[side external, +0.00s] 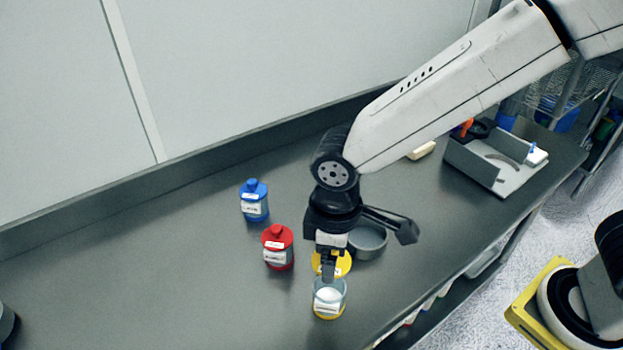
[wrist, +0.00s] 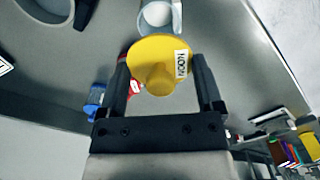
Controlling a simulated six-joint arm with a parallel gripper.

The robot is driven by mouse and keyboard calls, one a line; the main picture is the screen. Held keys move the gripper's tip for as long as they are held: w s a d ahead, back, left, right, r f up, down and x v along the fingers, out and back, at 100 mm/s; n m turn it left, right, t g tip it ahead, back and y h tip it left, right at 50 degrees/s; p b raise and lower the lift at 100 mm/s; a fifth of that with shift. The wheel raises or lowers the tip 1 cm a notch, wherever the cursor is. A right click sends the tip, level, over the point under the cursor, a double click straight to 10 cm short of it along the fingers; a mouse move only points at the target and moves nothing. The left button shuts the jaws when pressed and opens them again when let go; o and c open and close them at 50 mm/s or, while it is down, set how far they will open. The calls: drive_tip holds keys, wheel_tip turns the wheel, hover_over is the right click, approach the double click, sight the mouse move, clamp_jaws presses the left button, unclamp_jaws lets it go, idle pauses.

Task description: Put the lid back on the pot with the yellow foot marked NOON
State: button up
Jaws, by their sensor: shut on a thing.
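My gripper (side external: 329,268) is shut on the yellow lid (side external: 344,263). In the wrist view the lid (wrist: 150,50) has a round knob and a white NOON label, and sits between the two fingers (wrist: 161,66). The pot (side external: 329,299) is a clear jar with white powder, a white label and a yellow foot. It stands upright and uncovered on the bench, just below and in front of my gripper. In the wrist view its mouth (wrist: 158,14) shows beyond the lid, partly hidden by it. The lid appears apart from the pot.
A red-lidded pot (side external: 278,248) and a blue-lidded pot (side external: 254,201) stand to the left. A grey tray (side external: 478,163) lies farther right. The bench front edge is near the pot.

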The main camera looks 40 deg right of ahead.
drive_tip(key=shift+f, duration=0.1)
drive_tip(key=shift+f, duration=3.05)
drive_tip(key=shift+f, duration=0.2)
idle(0.5)
drive_tip(key=o, duration=1)
drive_tip(key=shift+c, duration=0.2)
drive_tip(key=shift+r, duration=0.15)
drive_tip(key=shift+r, duration=3.4)
